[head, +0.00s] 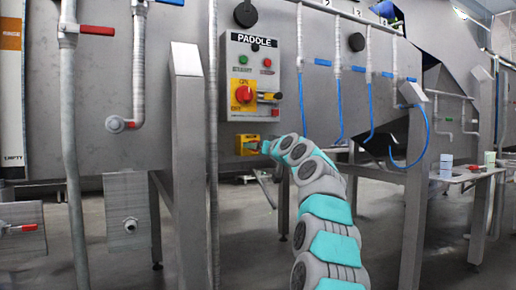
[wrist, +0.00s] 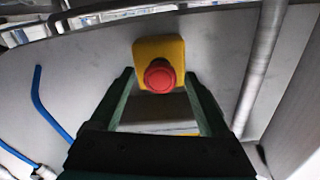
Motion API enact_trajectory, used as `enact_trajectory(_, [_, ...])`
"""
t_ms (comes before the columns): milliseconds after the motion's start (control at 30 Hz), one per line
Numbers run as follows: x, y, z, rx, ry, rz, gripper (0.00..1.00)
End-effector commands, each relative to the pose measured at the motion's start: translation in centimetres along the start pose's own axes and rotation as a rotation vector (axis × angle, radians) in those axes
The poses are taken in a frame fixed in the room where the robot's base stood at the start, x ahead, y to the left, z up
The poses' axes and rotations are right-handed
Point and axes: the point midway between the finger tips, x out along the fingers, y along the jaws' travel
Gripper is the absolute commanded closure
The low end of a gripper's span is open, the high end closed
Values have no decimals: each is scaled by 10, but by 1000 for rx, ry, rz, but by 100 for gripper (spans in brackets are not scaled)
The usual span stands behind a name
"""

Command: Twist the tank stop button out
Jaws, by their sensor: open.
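The stop button is a red round mushroom head (wrist: 159,76) on a yellow box (wrist: 174,48), centred in the wrist view. In the head view the yellow box (head: 240,144) is fixed to the tank wall below the PADDLE panel, its button mostly hidden by my arm's end. My gripper (wrist: 159,82) is open, with one dark green finger on each side of the red button. The fingertips are level with the button in the picture; I cannot tell whether they touch it.
The PADDLE panel (head: 251,100) with a red rotary switch (head: 243,94) is just above. A thin vertical pipe (head: 213,150) and a steel post (head: 188,160) stand to the left. Blue hoses (head: 340,105) hang to the right. A side table (head: 465,175) carries cups.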

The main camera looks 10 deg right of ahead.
Motion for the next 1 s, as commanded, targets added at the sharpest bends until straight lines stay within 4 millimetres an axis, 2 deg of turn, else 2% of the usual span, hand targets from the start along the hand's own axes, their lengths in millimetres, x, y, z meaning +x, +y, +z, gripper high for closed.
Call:
enact_trajectory(67, [0, 0, 0, 0, 0, 0, 20])
enact_trajectory(767, [0, 0, 0, 0, 0, 0, 98])
enact_trajectory(1000, [0, 0, 0, 11, -1, 0, 100])
